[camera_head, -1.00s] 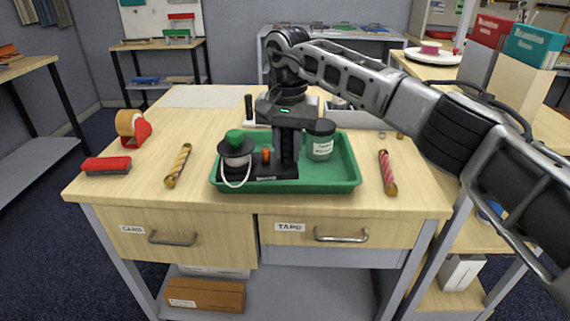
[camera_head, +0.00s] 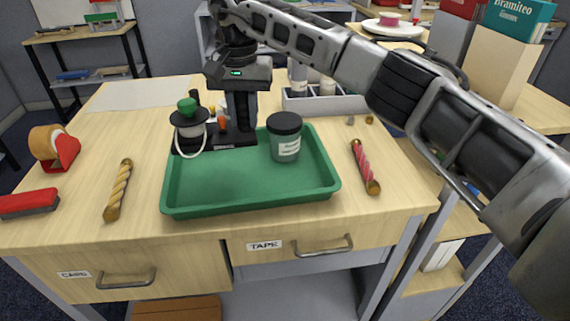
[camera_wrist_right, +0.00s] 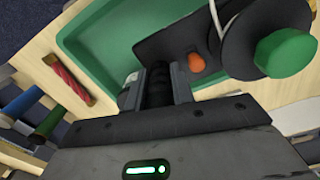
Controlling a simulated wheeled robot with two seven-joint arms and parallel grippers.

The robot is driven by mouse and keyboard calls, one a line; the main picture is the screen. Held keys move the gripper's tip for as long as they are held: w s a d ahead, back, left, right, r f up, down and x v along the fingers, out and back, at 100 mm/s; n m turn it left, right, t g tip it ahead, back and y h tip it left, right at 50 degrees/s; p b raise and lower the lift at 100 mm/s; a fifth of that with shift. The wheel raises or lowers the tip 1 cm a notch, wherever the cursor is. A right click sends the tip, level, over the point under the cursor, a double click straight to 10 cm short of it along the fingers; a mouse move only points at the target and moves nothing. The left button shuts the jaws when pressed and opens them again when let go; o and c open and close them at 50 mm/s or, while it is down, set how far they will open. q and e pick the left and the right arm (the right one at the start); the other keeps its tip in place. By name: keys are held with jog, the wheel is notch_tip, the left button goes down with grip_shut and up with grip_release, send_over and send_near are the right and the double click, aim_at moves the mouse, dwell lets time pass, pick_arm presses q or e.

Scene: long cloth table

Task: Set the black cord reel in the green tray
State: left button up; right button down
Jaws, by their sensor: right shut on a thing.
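The black cord reel (camera_head: 188,134) has a dark flat base, a white cord loop, a green knob and an orange button. My right gripper (camera_head: 240,112) is shut on its upright black handle; the wrist view shows the fingers (camera_wrist_right: 158,88) around this handle and the reel's drum (camera_wrist_right: 238,45) to the right. The green tray (camera_head: 235,192) lies on the table. The reel overlaps the tray's back left corner in the head view and hides part of the back rim. I cannot tell whether its base touches the tray. My left gripper is out of view.
A dark-lidded jar (camera_head: 286,145) stands in the tray's back, right of the reel. A red-striped rod (camera_head: 364,168) lies right of the tray, a yellow-striped rod (camera_head: 118,190) left. The tray's front is clear.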

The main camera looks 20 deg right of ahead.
jog(key=s+d+f, duration=0.1)
jog(key=d+f, duration=0.1)
jog(key=s+d+f+p, duration=0.1)
jog(key=s+d+f, duration=0.3)
jog(key=f, duration=0.1)
jog(key=shift+s+d, duration=0.2)
jog(key=shift+d, duration=0.05)
jog(key=f, duration=0.1)
jog(key=f+p, duration=0.1)
jog(key=f, duration=0.1)
jog(key=shift+s+d+p, duration=0.25)
jog(key=shift+s+p, duration=0.05)
jog(key=shift+p, duration=0.05)
jog(key=shift+f, duration=0.6)
jog(key=c, duration=1.3)
grip_release()
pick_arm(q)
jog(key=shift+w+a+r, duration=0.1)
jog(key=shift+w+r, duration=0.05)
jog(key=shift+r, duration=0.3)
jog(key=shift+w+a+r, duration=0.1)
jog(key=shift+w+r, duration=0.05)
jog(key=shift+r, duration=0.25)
pick_arm(e)
jog(key=shift+o, duration=0.6)
